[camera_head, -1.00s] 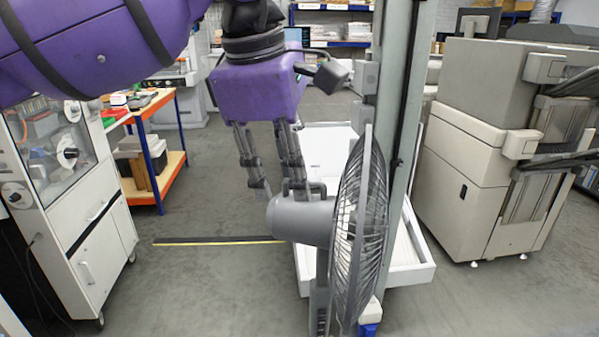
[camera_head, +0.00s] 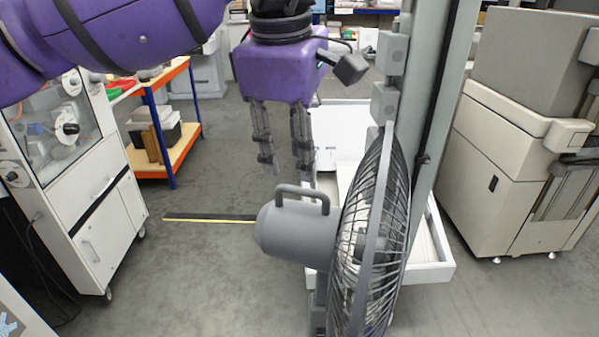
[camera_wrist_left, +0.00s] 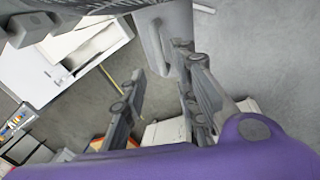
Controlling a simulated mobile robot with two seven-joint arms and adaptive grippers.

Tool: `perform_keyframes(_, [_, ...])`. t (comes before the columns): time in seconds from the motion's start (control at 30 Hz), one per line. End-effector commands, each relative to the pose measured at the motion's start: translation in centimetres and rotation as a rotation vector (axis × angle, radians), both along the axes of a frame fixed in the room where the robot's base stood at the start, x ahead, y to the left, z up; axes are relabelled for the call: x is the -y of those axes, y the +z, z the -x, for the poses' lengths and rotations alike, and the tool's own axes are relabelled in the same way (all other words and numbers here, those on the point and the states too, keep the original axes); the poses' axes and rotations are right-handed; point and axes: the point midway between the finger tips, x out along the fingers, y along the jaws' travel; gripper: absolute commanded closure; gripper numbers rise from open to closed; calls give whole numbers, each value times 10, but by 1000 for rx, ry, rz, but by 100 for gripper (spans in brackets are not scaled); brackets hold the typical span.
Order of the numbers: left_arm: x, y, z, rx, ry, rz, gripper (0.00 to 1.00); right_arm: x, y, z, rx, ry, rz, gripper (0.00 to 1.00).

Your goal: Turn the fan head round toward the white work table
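The grey fan head shows in the head view, with a rounded motor housing (camera_head: 295,235), a loop handle (camera_head: 303,190) on top and a wire cage (camera_head: 375,245) facing right. A white table-like surface with a raised rim (camera_head: 435,272) stands behind it, partly hidden by the fan and a grey pillar. My left gripper (camera_head: 286,170) points down just above and behind the handle. Its fingers are apart with nothing between them; contact with the fan cannot be told. In the left wrist view the open fingers (camera_wrist_left: 155,105) also show, with cage wires (camera_wrist_left: 90,7) along the top. My right gripper is not in view.
The grey pillar (camera_head: 437,110) rises close behind the cage. A white cabinet (camera_head: 100,220) stands left, an orange-and-blue shelf cart (camera_head: 170,120) behind it, and a large beige machine (camera_head: 485,170) right.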

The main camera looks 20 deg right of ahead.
Motion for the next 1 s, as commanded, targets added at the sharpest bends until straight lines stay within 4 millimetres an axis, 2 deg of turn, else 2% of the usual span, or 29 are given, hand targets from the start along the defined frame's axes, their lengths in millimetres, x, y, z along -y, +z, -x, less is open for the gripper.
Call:
perform_keyframes(0.13, [3, -25, -3, -2, 0, -2, 72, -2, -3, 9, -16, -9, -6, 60])
perform_keyframes(0.3, [6, -46, -7, -1, 0, -1, 72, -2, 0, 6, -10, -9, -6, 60])
perform_keyframes(0.43, [7, -54, -9, 1, 0, 1, 72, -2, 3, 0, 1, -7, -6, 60])
perform_keyframes(0.7, [7, -56, -9, 1, 0, 1, 72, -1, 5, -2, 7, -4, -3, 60])
perform_keyframes(0.9, [7, -56, -9, 1, 0, 1, 98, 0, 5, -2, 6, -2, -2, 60])
perform_keyframes(1.0, [7, -55, -9, 1, 0, 1, 100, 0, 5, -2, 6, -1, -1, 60])
